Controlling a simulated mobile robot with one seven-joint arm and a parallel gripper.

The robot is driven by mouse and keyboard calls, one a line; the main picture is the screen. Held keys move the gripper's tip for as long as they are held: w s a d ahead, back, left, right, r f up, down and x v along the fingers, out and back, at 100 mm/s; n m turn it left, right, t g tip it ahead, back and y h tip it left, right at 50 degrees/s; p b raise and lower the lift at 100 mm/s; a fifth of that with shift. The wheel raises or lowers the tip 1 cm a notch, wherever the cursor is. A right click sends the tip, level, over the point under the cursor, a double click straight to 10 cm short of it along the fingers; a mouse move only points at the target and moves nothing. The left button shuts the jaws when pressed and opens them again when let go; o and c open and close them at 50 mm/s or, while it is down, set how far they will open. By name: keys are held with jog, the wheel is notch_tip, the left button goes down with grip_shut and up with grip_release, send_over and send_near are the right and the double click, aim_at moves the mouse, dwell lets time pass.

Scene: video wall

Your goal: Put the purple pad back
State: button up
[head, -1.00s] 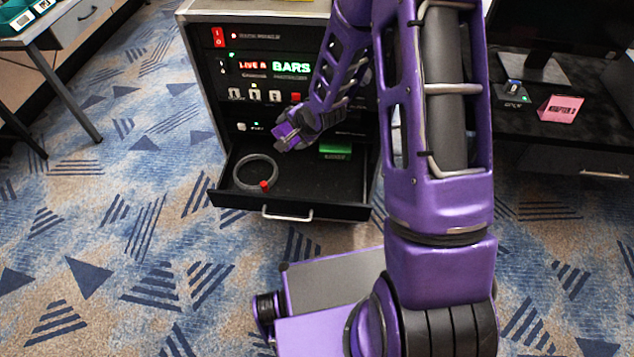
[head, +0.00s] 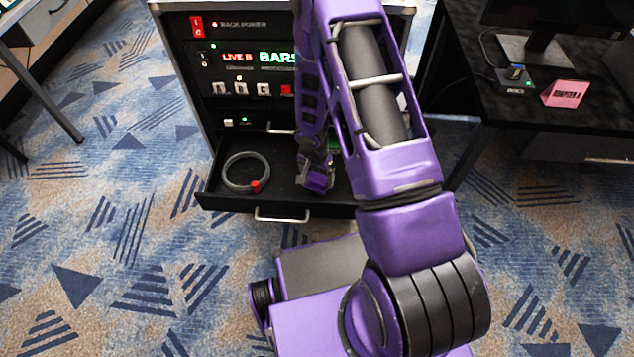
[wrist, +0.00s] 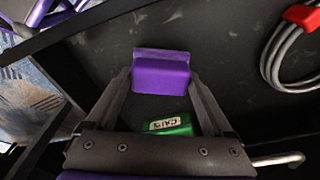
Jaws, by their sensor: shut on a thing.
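The purple pad (wrist: 161,75) is between my fingertips in the wrist view, a small block with a raised lip at its far edge. My gripper (wrist: 162,84) is shut on it. In the head view my gripper (head: 316,172) points down into the open black drawer (head: 225,204) of the rack, right of its middle, with the purple pad (head: 318,183) at its tip. I cannot tell whether the pad touches the drawer floor.
A grey cable coil (head: 230,182) with a red tie lies in the drawer's left part. A green labelled block (wrist: 170,125) shows between my fingers in the wrist view. A black desk (head: 500,130) with a pink card (head: 565,94) stands at the right.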

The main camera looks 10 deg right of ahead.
aim_at(315, 181)
notch_tip(315, 181, down, 3)
jog(key=shift+r, duration=0.2)
jog(key=o, duration=0.9)
jog(key=shift+r, duration=0.15)
jog(key=r, duration=0.4)
jog(key=r+p, duration=0.1)
jog(key=r, duration=0.3)
jog(key=s+a+r+p, duration=0.1)
jog(key=r, duration=0.2)
jog(key=shift+r, duration=0.4)
